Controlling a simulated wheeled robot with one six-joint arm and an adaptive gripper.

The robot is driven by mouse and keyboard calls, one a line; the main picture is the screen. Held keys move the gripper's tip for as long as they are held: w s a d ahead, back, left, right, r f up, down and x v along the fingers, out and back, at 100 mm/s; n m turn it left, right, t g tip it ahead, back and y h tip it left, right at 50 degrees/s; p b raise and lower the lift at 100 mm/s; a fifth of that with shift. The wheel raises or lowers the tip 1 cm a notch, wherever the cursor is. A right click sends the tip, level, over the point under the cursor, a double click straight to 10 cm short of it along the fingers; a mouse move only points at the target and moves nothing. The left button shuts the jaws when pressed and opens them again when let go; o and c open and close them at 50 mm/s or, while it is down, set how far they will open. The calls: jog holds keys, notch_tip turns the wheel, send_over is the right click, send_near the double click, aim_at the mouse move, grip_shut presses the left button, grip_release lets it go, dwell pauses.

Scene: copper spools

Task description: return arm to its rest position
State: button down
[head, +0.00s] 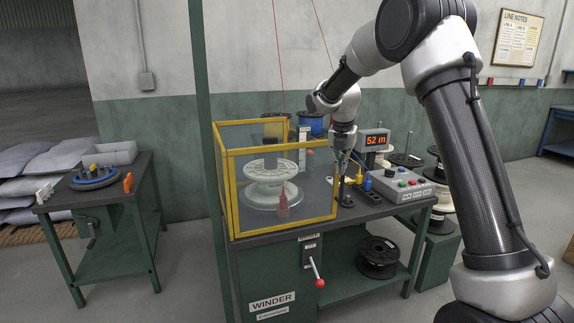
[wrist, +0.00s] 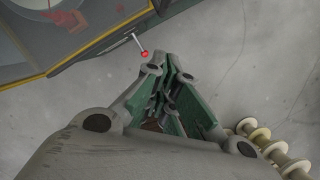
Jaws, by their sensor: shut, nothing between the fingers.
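My arm reaches in from the right in the head view, with its elbow high and its wrist bent down. My gripper (head: 341,170) points down in front of the right side of the winder's yellow-framed guard (head: 233,190). It looks small and dark there, and its tips are hard to separate from items behind. In the wrist view my gripper (wrist: 177,62) has its green-sided fingers together with nothing held. Grey floor shows beyond them. The winder's red-knobbed lever (wrist: 145,54) appears just left of the fingertips.
Inside the guard is a pale spool (head: 270,172). A black spool (head: 378,257) sits on the lower shelf. A green side table (head: 110,200) stands left, with open floor between.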

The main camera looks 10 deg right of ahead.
jog(key=s+f+m+g, duration=0.25)
jog(key=s+m, duration=0.55)
jog(key=m, duration=0.4)
jog(key=s+d+r+m+t, duration=0.1)
jog(key=s+r+m, duration=0.3)
jog(key=s, duration=0.7)
jog(key=s+d+r+m+t, duration=0.2)
jog(key=s+m, duration=0.5)
jog(key=s, duration=0.5)
jog(key=s+d+r+m+t+y, duration=0.1)
jog(key=s+d+r+m, duration=0.3)
jog(key=s, duration=0.8)
jog(key=shift+s+r+m+t, duration=0.3)
jog(key=shift+r+m, duration=0.5)
jog(key=shift+m, duration=0.5)
